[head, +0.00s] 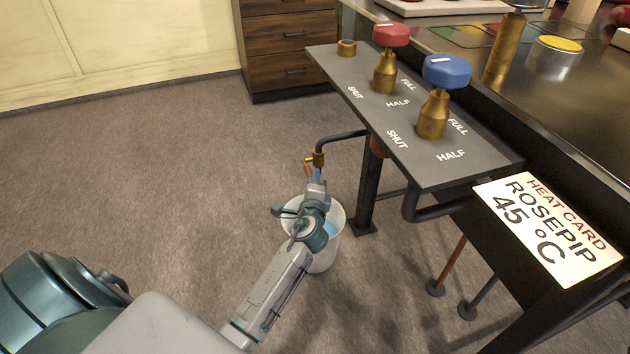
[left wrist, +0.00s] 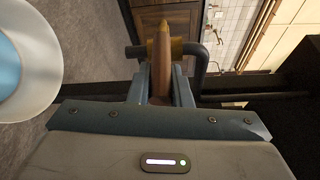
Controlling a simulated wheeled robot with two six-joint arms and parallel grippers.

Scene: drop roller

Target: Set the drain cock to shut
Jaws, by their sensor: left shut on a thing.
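The drain cock (head: 318,158) is a small brass valve on the end of a dark pipe below the grey panel. My left gripper (head: 316,186) reaches it from below. In the left wrist view the cock's brass body (left wrist: 178,47) lies crosswise, and its orange-brown lever (left wrist: 161,62) extends toward me between the fingers. My left gripper (left wrist: 160,90) is shut on this lever. In the head view the fingers partly hide the lever, which appears to hang down from the cock. My right gripper is in neither view.
A white bucket (head: 335,248) with blue liquid stands under the cock, close beside my left gripper. The grey panel (head: 385,120) carries red (head: 390,34) and blue (head: 447,70) knobs with SHUT, HALF and FULL marks. A heat card (head: 548,228) reads ROSEPIP 45 °C. Open floor lies left.

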